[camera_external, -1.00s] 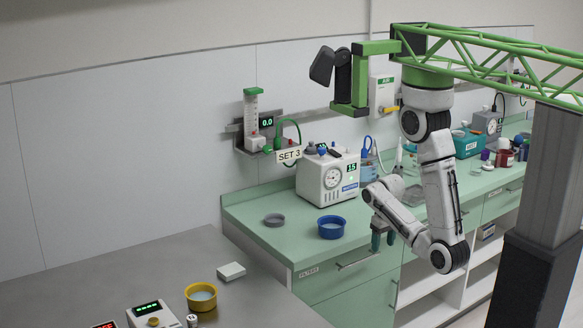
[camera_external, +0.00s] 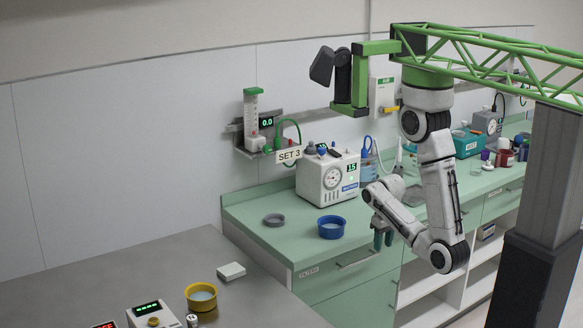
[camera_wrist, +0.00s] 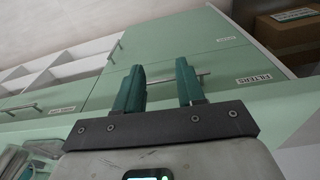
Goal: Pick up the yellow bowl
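The yellow bowl (camera_external: 201,296) stands upright on the grey metal table (camera_external: 105,285) at the lower left of the external view. Its inside looks pale blue. My gripper (camera_external: 382,240) hangs in front of the green counter's drawers, well to the right of the bowl and apart from it. In the wrist view my gripper (camera_wrist: 160,86) shows two teal fingers spread apart with nothing between them. The bowl is not in the wrist view.
A white block (camera_external: 231,271) and a white device (camera_external: 152,314) stand near the bowl. A blue bowl (camera_external: 331,227), a grey dish (camera_external: 274,220) and a gauge box (camera_external: 328,177) stand on the green counter (camera_external: 300,246). A cardboard box (camera_wrist: 285,35) shows in the wrist view.

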